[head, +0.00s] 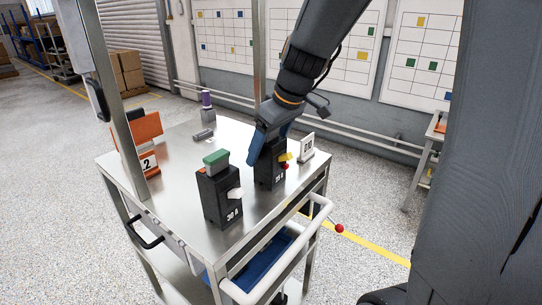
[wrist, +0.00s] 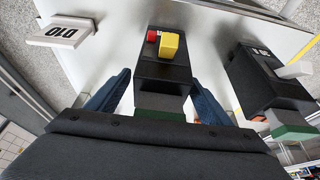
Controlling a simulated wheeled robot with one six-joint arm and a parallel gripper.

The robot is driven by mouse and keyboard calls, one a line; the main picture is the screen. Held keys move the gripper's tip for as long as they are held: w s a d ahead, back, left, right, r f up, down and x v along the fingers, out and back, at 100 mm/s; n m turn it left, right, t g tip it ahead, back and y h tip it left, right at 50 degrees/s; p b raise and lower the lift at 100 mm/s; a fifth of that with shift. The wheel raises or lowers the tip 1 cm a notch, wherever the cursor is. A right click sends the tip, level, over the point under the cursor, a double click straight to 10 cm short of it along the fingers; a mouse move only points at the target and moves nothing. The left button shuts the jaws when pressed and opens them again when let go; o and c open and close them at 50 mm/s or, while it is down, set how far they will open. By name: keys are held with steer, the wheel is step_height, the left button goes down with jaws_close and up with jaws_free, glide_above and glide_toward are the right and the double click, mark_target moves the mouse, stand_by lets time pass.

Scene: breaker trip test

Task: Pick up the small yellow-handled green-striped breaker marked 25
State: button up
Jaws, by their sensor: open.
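A black breaker with a yellow handle (head: 283,157) and a small red button stands upright on the metal cart top; its marking is too small to read surely. In the wrist view the breaker (wrist: 163,72) has its yellow handle and red button at the far end, and a green band (wrist: 160,101) shows near my palm. My gripper (wrist: 158,80) is open, with one blue finger on each side of this breaker. Contact cannot be told. In the head view my gripper (head: 267,148) comes down over the breaker and hides its top.
A second black breaker (head: 220,198) with a green top and white handle stands to the left, also seen in the wrist view (wrist: 262,80). A white number sign (head: 307,148), an orange piece (head: 146,128), a "2" sign (head: 148,163) and a purple-topped object (head: 206,99) share the cart (head: 182,180).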

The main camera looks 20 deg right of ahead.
steer(key=shift+x, duration=0.8)
steer(key=c, duration=1.6)
steer(key=shift+r, duration=0.1)
